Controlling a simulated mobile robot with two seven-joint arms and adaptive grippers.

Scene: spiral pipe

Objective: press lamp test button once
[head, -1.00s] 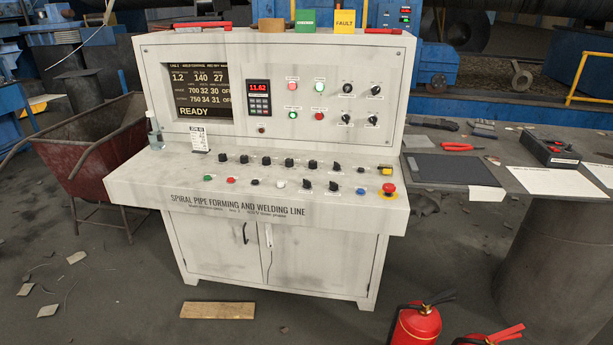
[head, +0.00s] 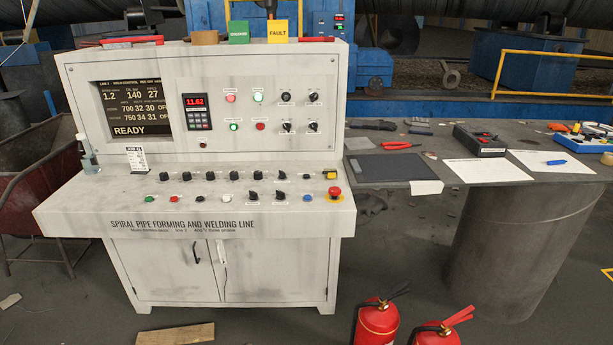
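The light grey control console (head: 200,275) stands left of centre. The upright panel has lit red and green round fittings (head: 258,96) and a dark screen (head: 132,107) reading READY. Labels are too small to read, so I cannot tell which one is lamp test. Neither of my grippers is in view.
A dark table (head: 470,147) with a black pad, papers and tools stands right of the console. Two red fire extinguishers (head: 376,322) stand on the floor at the front right. A wooden board (head: 178,335) lies before the console. A red cart (head: 35,195) is at left.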

